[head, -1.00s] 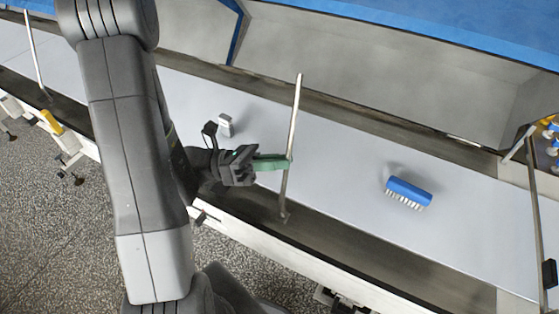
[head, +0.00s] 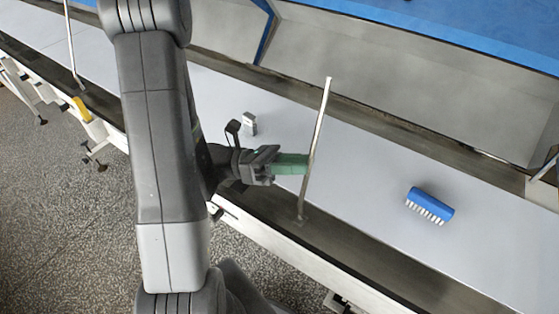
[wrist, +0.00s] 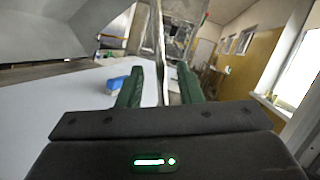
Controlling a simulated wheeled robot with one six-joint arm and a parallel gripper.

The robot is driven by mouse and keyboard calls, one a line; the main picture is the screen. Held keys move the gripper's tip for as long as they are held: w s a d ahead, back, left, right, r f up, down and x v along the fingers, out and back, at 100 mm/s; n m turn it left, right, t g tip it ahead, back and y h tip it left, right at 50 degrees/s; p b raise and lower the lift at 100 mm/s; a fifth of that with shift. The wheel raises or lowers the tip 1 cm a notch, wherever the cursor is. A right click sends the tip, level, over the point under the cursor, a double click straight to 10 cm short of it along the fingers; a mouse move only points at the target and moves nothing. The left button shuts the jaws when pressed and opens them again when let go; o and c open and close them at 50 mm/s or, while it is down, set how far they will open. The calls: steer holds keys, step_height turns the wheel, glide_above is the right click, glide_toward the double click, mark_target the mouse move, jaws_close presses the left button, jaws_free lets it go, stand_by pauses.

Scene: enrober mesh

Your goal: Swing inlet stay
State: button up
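A thin pale metal stay (head: 316,140) stands up from the dark near edge of the grey belt surface in the head view, leaning slightly right at its top. My gripper (head: 305,164) has green fingers that reach the stay around its middle. In the wrist view, the two green fingers of my gripper (wrist: 160,84) are apart. The stay (wrist: 160,45) rises between them, with gaps on both sides. I cannot tell how deep it sits between the fingers. A second similar stay (head: 71,45) stands at the far left. I cannot tell which is the inlet one.
A blue brush (head: 430,204) lies on the belt surface (head: 370,185) to the right; it also shows in the wrist view (wrist: 117,83). A small pale block (head: 249,124) sits behind my gripper. A grey hood (head: 400,85) with a blue top (head: 470,25) lines the back.

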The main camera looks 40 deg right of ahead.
steer(key=b+v, duration=0.2)
steer(key=v, duration=1.1)
steer(key=shift+w+b, duration=0.3)
steer(key=shift+a, duration=0.1)
steer(key=p+x, duration=0.2)
steer(key=x, duration=1.1)
steer(key=shift+s+p, duration=0.35)
steer(key=shift+s, duration=0.05)
steer(key=shift+w, duration=0.1)
